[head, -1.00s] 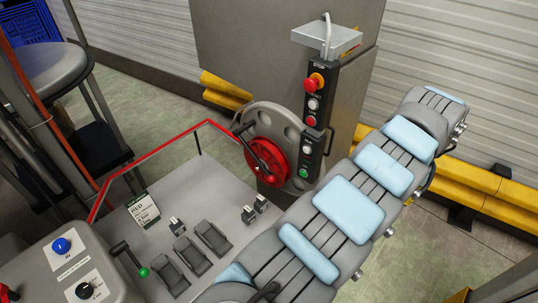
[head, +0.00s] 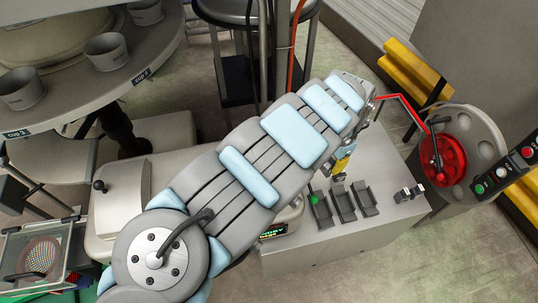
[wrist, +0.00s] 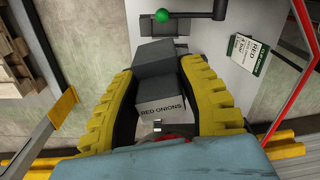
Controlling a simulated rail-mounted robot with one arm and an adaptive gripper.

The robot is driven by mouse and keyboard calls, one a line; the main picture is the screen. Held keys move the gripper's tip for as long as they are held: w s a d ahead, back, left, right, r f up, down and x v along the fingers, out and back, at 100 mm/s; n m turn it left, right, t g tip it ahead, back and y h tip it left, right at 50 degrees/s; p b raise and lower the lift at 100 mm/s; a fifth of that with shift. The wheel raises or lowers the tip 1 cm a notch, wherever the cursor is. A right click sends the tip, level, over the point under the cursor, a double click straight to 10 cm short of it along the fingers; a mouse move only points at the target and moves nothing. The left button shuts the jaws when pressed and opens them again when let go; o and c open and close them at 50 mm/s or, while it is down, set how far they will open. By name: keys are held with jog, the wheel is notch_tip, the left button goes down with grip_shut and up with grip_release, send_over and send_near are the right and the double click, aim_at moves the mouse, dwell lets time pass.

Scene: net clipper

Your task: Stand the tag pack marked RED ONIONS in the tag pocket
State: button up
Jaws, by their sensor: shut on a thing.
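My gripper (wrist: 157,80) has its two yellow fingers closed around a pack with a pale face marked RED ONIONS (wrist: 162,110) in the wrist view. Dark grey block-like shapes (wrist: 155,54) show between and beyond the fingertips; I cannot tell whether they are part of the pack or a pocket. In the head view my gripper (head: 341,168) is small and partly hidden by my arm, low over the grey machine top, just behind a row of dark grey trays (head: 343,204). The head view does not show the pack clearly, nor which tray is the tag pocket.
A red wheel (head: 442,160) stands at the right. A round table with grey cups (head: 107,50) is at the upper left. Yellow barriers (head: 410,68) lie behind.

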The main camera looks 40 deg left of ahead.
jog(key=s+a+f+m+p, duration=0.1)
jog(key=s+a+m+p, duration=0.2)
jog(key=s+a+p, duration=1.5)
jog(key=s+a+f+b, duration=0.1)
jog(key=a+f+b, duration=0.1)
jog(key=a+b, duration=0.3)
jog(key=s+a+f+b, duration=0.2)
jog(key=a+b, duration=0.2)
jog(key=b, duration=0.6)
jog(key=s+a+f+b, duration=0.2)
jog(key=a+b, duration=0.3)
jog(key=b, duration=0.2)
jog(key=shift+s+a+f+b, duration=0.25)
jog(key=shift+a+f+b, duration=0.05)
jog(key=shift+a+f, duration=0.1)
jog(key=shift+w+a+f, duration=0.25)
jog(key=shift+a+f, duration=0.3)
jog(key=shift+f, duration=0.05)
jog(key=shift+w+a+f, duration=0.2)
jog(key=shift+a+f, duration=0.35)
jog(key=shift+f, duration=0.05)
jog(key=shift+a+f, duration=0.25)
jog(key=shift+f, duration=0.05)
